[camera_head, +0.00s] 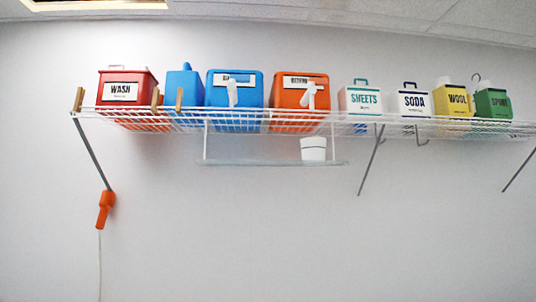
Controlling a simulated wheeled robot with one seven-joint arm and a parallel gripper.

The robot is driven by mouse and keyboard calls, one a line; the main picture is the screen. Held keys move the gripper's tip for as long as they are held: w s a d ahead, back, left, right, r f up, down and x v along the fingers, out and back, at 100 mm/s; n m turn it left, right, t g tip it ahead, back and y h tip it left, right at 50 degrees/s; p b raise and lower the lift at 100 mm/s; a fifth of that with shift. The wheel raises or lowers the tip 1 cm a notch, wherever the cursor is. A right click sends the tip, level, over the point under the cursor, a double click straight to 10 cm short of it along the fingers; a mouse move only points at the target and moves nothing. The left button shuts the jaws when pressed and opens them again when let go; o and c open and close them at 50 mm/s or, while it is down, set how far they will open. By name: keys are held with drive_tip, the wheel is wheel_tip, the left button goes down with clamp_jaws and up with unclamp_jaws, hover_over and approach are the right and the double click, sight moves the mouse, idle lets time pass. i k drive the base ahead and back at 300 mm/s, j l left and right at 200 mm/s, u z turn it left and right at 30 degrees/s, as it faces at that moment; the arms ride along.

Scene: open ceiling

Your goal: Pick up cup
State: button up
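A small white cup (313,150) stands upright on a narrow hanging shelf (255,163) below the wire rack, toward that shelf's right end. It has a slightly wider rim at the top. The cup is apart from the containers above it. My gripper is not in view, so its place relative to the cup does not show.
A white wire rack (350,121) runs along the wall above the cup, holding several labelled containers, including a red one (128,100) and an orange one (284,98). Diagonal brackets (371,162) slope below it. An orange handheld object (104,210) hangs at left. The lower wall is bare.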

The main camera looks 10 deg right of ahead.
sight(313, 149)
drive_tip(key=i+l+u, duration=0.1)
drive_tip(key=l, duration=0.25)
drive_tip(key=i+l, duration=0.25)
drive_tip(key=l, duration=0.15)
drive_tip(key=i+l+u, duration=0.15)
drive_tip(key=l, duration=0.2)
